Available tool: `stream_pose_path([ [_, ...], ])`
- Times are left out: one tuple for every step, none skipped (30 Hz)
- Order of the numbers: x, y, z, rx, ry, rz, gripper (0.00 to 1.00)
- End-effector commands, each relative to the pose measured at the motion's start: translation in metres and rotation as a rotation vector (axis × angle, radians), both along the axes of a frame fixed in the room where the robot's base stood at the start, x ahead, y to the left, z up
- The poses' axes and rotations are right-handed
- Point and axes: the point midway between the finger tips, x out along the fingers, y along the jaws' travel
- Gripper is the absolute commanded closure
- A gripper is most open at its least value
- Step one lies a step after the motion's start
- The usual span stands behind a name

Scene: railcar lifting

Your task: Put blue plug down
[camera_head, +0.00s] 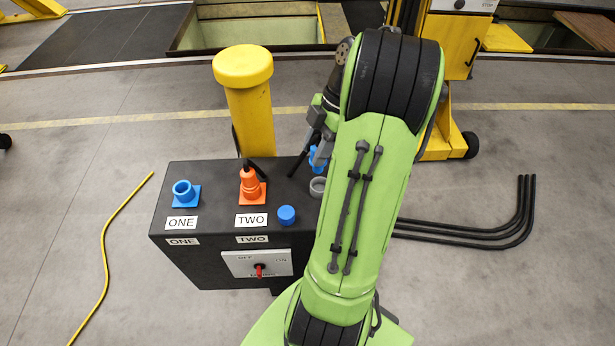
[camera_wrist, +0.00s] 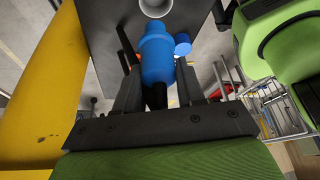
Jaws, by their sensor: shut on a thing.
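My gripper (camera_wrist: 158,82) is shut on the blue plug (camera_wrist: 157,52), whose dark cable end (camera_wrist: 155,97) shows between the fingers. In the head view the blue plug (camera_head: 314,157) shows partly behind my green arm, just above the grey round holder (camera_head: 318,185) on the black box. In the wrist view the plug's front end points toward the grey holder (camera_wrist: 155,6), close to its rim. I cannot tell whether they touch. The blue socket (camera_head: 186,193) labelled ONE is empty. My arm hides most of my gripper in the head view.
The black box (camera_head: 200,259) also bears an orange plug (camera_head: 250,183) in socket TWO, a blue round cap (camera_head: 286,215) and a red switch (camera_head: 259,270). A yellow post (camera_head: 246,103) stands behind it. Black cables (camera_head: 480,237) and a yellow cable (camera_head: 106,262) lie on the floor.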

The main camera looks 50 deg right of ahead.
Motion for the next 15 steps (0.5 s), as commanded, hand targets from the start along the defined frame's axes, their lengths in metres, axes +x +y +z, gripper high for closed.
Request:
stream_pose_path([
  [0.000, 0.000, -0.017, 0.003, 0.002, -0.002, 0.95],
  [0.000, 0.000, -0.022, 0.003, 0.001, -0.001, 0.95],
  [0.000, 0.000, -0.028, 0.003, 0.001, -0.001, 0.95],
  [0.000, 0.000, -0.033, 0.002, 0.000, -0.001, 0.95],
  [0.000, 0.000, -0.039, 0.003, 0.001, -0.001, 0.95],
  [0.000, 0.001, -0.048, 0.004, 0.001, 0.000, 0.95],
  [0.000, 0.001, -0.055, 0.003, 0.002, 0.000, 0.95],
  [0.000, 0.001, -0.061, 0.003, 0.002, 0.000, 0.95],
  [-0.001, 0.001, -0.068, 0.004, 0.002, 0.000, 0.95],
  [-0.001, 0.000, -0.073, 0.003, 0.001, 0.000, 0.95],
  [-0.001, 0.000, -0.076, 0.002, 0.001, -0.001, 0.95],
  [-0.001, 0.000, -0.078, 0.000, 0.000, -0.001, 0.95],
  [-0.001, 0.000, -0.078, -0.001, 0.000, 0.000, 0.95],
  [-0.001, 0.000, -0.078, -0.001, 0.000, 0.000, 0.95],
  [-0.001, 0.000, -0.078, -0.001, 0.000, 0.000, 0.95],
])
